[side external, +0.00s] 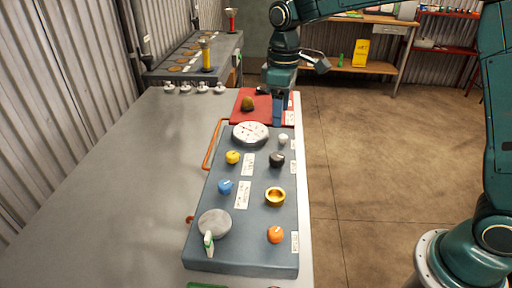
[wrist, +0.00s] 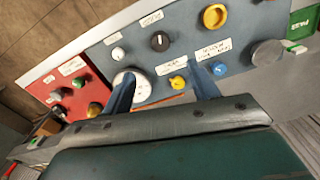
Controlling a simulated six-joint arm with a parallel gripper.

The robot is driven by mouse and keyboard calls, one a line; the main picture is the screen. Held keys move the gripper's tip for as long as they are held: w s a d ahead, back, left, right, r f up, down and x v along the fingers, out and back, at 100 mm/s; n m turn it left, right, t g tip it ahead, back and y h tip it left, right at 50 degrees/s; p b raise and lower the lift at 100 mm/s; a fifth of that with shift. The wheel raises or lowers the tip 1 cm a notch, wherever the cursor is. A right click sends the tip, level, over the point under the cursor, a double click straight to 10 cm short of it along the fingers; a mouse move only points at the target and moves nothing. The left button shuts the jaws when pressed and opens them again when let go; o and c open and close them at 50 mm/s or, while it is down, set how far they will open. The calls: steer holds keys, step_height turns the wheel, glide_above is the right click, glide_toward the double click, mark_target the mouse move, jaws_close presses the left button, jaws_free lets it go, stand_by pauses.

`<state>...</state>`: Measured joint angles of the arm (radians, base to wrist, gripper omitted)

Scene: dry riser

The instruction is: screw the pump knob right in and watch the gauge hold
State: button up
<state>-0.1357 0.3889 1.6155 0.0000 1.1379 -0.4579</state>
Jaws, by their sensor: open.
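A blue-grey panel (side external: 255,215) on the bench carries the white round gauge (side external: 250,130) at its far end; the gauge's face is too small to read. Yellow (side external: 232,157), blue (side external: 225,187), black (side external: 277,159), white (side external: 283,139) and orange (side external: 275,235) knobs stand on it. The labels are unreadable, so I cannot tell which is the pump knob. My gripper (side external: 279,118) hangs over the panel's far right end, beside the gauge. In the wrist view my gripper (wrist: 162,84) is open and empty; the gauge (wrist: 130,95) is partly hidden by the left finger, and the yellow knob (wrist: 178,83) shows between the fingers.
A red panel (side external: 240,115) with an olive knob (side external: 248,104) lies just beyond. The bench's left side is clear.

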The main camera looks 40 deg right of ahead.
mark_target(278, 156)
steer(key=shift+f, duration=0.1)
steer(key=shift+f, duration=6.8)
steer(key=shift+c, duration=0.3)
steer(key=c, duration=0.9)
steer(key=shift+m, duration=3.4)
